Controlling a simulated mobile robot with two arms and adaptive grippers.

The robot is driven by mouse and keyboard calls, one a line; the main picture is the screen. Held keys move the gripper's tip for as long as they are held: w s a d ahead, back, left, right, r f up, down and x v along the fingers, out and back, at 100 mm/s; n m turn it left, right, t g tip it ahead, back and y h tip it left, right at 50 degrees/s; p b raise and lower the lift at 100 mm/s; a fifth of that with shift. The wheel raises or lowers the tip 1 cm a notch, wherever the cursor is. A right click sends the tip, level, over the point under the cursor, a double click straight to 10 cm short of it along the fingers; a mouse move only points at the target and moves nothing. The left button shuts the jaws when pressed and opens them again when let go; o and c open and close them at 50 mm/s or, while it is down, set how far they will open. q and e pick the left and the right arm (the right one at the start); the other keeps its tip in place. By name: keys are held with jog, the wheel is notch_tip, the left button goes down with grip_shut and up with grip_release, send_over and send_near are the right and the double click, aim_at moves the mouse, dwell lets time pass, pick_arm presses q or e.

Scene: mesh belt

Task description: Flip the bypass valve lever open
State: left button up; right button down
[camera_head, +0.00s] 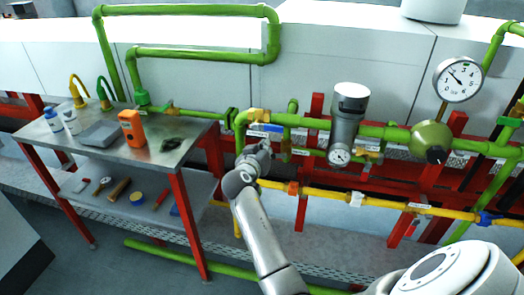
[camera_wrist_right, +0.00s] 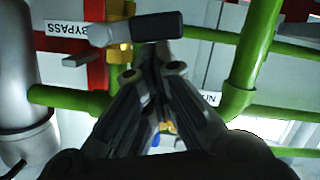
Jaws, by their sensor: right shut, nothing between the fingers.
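The bypass valve lever (camera_wrist_right: 157,26) shows in the right wrist view as a dark grip on a flat metal arm, lying across the picture by a brass valve body (camera_wrist_right: 119,52). The BYPASS label (camera_wrist_right: 72,28) is beside it, upside down. My right gripper (camera_wrist_right: 157,48) is shut and empty, its fingertips close to the dark grip; I cannot tell whether they touch it. In the head view my right gripper (camera_head: 262,149) is at the green pipes left of the grey filter and hides most of the lever. My left gripper is not in view.
The grey filter cylinder (camera_head: 346,125) stands right of my right gripper. A blue-handled valve (camera_head: 265,127) is just above the gripper. The yellow pipe (camera_head: 330,194) runs below. A steel bench (camera_head: 160,140) with bottles and an orange meter (camera_head: 132,127) is at left.

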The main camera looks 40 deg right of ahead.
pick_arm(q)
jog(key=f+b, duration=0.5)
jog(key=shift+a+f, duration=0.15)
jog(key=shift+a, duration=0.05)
pick_arm(e)
notch_tip(320, 180, down, 6)
jog(key=n+g+h, duration=0.1)
jog(key=n+h, duration=0.2)
jog(key=n, duration=0.7)
jog(key=shift+d+f+n, duration=0.2)
jog(key=shift+f+n, duration=0.05)
jog(key=shift+n, duration=0.05)
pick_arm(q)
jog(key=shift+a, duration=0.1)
pick_arm(e)
jog(key=shift+s, duration=0.15)
